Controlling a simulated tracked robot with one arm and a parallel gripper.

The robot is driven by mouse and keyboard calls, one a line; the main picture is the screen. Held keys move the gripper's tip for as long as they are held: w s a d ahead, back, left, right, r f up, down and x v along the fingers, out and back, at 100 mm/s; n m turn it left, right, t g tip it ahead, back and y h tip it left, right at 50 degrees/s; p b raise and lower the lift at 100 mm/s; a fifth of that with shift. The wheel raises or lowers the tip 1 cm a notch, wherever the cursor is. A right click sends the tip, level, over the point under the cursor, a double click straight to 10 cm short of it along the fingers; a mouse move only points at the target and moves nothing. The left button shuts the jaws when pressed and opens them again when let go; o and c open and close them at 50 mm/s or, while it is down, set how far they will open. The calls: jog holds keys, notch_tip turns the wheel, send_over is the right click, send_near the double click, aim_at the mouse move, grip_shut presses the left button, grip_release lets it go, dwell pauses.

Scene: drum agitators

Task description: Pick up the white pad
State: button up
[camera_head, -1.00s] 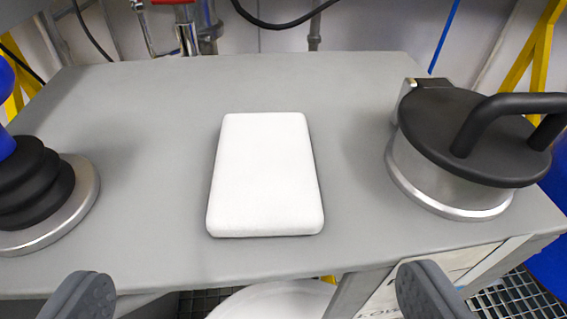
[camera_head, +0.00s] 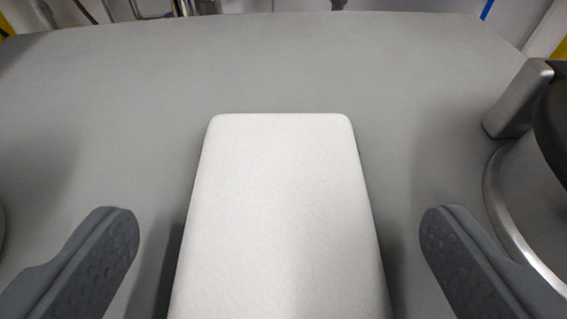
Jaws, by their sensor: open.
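The white pad (camera_head: 278,215) lies flat on the grey table (camera_head: 270,60), in the middle of the view. It is a rounded rectangular block, and its near end runs out of the bottom of the picture. My gripper (camera_head: 280,225) is open, with one dark grey finger on each side of the pad. There is a gap between each finger and the pad's sides, and neither finger touches it. How high the fingertips are above the table is hard to tell.
A metal fitting with a black lid (camera_head: 535,170) stands on the table at the right edge, close to my right finger. The table is clear behind the pad. Pipes and a wall are beyond its far edge.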

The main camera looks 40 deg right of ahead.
aim_at(279, 224)
jog(key=shift+x, duration=1.1)
jog(key=shift+f, duration=0.1)
jog(key=shift+a, duration=0.1)
jog(key=c, duration=1.1)
jog(key=shift+o, duration=0.2)
